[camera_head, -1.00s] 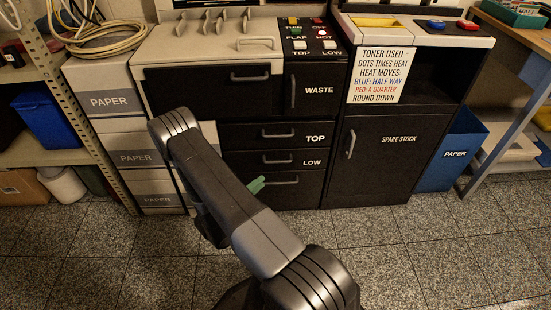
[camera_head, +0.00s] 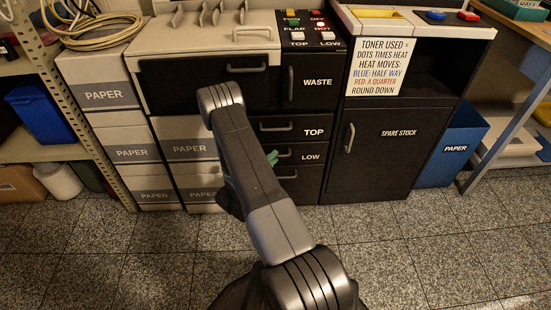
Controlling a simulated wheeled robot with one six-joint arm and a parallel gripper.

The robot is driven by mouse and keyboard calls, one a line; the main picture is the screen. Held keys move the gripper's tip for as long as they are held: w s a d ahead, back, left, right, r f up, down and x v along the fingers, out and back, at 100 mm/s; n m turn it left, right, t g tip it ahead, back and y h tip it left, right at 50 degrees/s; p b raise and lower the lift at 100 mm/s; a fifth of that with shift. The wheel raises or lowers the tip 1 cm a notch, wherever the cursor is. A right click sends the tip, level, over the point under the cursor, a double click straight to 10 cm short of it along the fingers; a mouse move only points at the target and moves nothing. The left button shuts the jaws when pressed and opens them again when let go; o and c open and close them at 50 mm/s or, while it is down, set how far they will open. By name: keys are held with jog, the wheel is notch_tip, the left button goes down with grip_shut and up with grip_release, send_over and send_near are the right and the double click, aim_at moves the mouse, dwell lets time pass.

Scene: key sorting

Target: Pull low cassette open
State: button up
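The low cassette (camera_head: 311,157) is a dark drawer front marked LOW, in the column under the drawer marked TOP (camera_head: 313,132). It looks flush with the column. Its grey handle (camera_head: 285,154) shows beside my gripper. My gripper (camera_head: 272,158) shows only as small green fingertips past my dark arm, at the left end of that handle. My arm hides the rest of my gripper and the left part of the drawer. I cannot tell whether the fingers touch the handle or how far apart they are.
Another handled drawer (camera_head: 300,183) lies below the low cassette. The WASTE door (camera_head: 315,100) is above, and the closed SPARE STOCK door (camera_head: 380,150) is on the right. Paper boxes (camera_head: 130,153) stand on the left. The tiled floor (camera_head: 400,250) in front is clear.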

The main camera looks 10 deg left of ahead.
jog(key=shift+x, duration=1.1)
grip_shut()
